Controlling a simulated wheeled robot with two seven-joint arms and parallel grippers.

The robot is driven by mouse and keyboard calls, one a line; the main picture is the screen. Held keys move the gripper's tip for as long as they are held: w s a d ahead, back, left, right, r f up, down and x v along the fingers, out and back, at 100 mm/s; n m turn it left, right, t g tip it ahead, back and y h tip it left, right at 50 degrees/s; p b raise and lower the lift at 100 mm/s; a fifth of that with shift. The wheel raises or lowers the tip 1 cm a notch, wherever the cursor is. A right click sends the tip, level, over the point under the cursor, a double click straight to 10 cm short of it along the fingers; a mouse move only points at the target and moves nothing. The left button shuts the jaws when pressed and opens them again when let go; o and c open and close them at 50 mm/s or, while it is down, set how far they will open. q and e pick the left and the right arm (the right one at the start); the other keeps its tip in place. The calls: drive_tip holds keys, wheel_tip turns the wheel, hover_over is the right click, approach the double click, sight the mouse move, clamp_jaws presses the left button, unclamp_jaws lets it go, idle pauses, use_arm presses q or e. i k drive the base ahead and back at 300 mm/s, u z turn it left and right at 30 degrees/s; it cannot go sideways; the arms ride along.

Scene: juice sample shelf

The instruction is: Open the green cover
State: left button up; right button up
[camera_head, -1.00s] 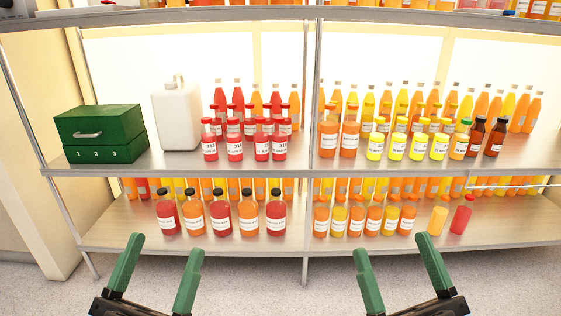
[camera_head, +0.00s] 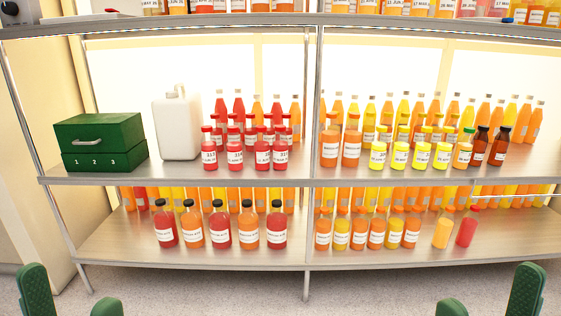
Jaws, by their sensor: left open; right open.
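A green box (camera_head: 104,163) stands at the left end of the middle shelf, marked 1 2 3 on its lower front. Its green cover (camera_head: 98,131) sits on top, closed, with a silver handle (camera_head: 83,141) on its front face. My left gripper (camera_head: 72,300) is at the bottom left edge, open and empty, below and in front of the shelf, well apart from the box. My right gripper (camera_head: 488,298) is at the bottom right, open and empty. Only the green fingertips of both grippers show.
A white jug (camera_head: 178,125) stands just right of the box. Red-capped bottles (camera_head: 235,152) and several yellow and orange bottles (camera_head: 400,155) fill the shelf further right. A metal post (camera_head: 314,120) divides the shelves. The lower shelf (camera_head: 110,235) is bare at its left end.

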sight(110, 132)
drive_tip(key=u, duration=0.15)
drive_tip(key=i, duration=0.2)
drive_tip(key=u, duration=1.2)
drive_tip(key=i, duration=1.55)
drive_tip(key=u, duration=0.4)
